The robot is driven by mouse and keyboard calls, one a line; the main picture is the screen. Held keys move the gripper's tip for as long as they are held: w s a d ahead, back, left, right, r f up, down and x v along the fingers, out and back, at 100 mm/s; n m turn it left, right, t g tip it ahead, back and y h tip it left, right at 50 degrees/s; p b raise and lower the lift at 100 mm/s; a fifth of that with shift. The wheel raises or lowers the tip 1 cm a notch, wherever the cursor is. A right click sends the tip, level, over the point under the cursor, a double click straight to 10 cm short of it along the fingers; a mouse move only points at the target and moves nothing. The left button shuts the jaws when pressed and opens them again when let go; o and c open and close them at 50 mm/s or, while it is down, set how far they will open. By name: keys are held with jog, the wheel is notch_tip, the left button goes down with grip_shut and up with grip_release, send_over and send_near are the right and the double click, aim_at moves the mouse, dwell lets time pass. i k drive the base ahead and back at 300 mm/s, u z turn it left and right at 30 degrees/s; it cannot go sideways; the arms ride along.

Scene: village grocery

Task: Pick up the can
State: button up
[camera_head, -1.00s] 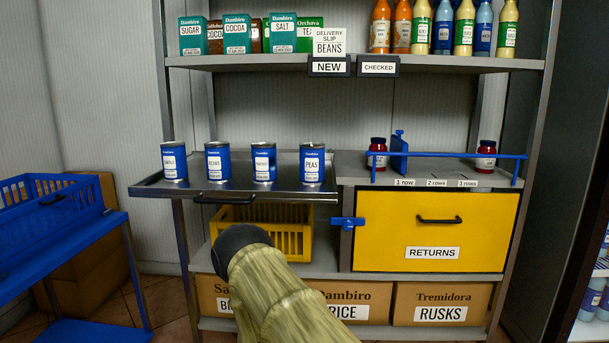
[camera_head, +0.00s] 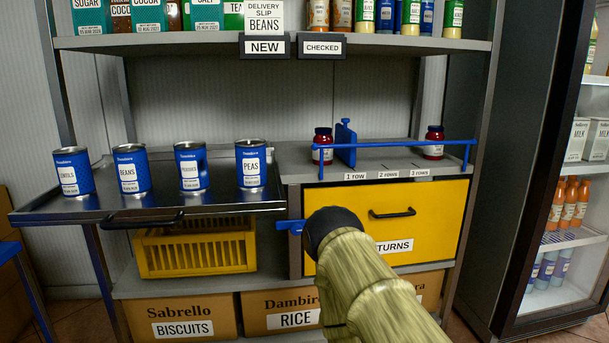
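Several blue cans stand upright in a row on a dark metal pull-out tray (camera_head: 230,197) at the left. From left to right they are a can that seems to read lentils (camera_head: 74,172), the beans can (camera_head: 131,171), a can with a label too small to read surely (camera_head: 191,166), and the peas can (camera_head: 250,165). A delivery slip (camera_head: 266,15) above them reads BEANS. Part of my arm, in a beige sleeve with a dark rounded end, shows at the lower middle, well right of the cans. My gripper itself does not show.
A yellow drawer (camera_head: 440,225) marked returns is right of the tray, with a blue rail (camera_head: 400,144) and two red jars above it. A yellow crate (camera_head: 195,250) sits under the tray. The upper shelf (camera_head: 400,43) overhangs the cans. A fridge stands at the right.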

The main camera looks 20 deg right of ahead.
aim_at(192, 159)
jog(key=z, duration=0.25)
jog(key=i, duration=1)
jog(key=z, duration=0.1)
